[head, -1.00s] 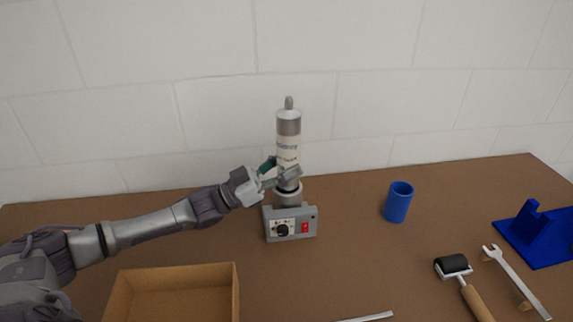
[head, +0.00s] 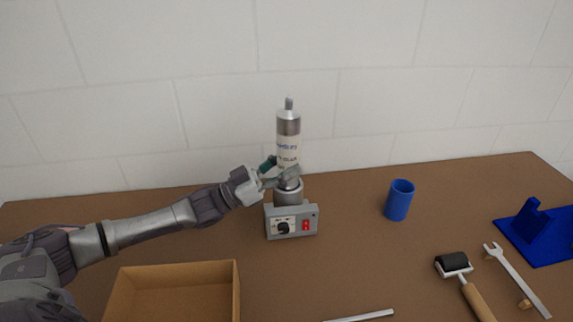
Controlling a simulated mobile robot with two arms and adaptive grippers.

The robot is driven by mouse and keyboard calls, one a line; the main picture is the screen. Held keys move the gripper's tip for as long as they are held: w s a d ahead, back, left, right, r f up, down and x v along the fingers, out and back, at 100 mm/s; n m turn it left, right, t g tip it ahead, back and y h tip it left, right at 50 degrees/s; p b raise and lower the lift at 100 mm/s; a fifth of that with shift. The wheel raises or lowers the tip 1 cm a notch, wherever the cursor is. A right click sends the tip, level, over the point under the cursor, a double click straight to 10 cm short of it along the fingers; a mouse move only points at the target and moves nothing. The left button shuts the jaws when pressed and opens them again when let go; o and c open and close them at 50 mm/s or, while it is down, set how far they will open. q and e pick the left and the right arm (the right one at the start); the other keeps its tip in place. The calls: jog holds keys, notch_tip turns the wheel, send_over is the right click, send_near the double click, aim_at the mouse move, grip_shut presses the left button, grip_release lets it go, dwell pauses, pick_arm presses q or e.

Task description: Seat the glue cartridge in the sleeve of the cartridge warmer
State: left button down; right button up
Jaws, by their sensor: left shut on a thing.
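The glue cartridge (head: 288,140) is a white and silver tube with a grey nozzle pointing up. It stands upright over the cartridge warmer (head: 292,221), a grey box with a black dial, a red switch and a round sleeve (head: 288,194) on top. My left gripper (head: 284,174) is shut on the cartridge near its lower end, just above the sleeve. The fingers hide the cartridge's lower end, so I cannot tell whether it is inside the sleeve or just above it. My right gripper is not in view.
An open cardboard box (head: 238,290) stands at the front left, below my left arm. A blue cup (head: 398,200) stands right of the warmer. A metal strip (head: 362,316) lies in front.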

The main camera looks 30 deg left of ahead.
pick_arm(q)
jog(key=shift+f+b, duration=1.1)
jog(key=shift+f, duration=0.5)
jog(key=c, duration=0.5)
grip_release()
jog(key=shift+o, duration=0.5)
jog(key=shift+f, duration=0.1)
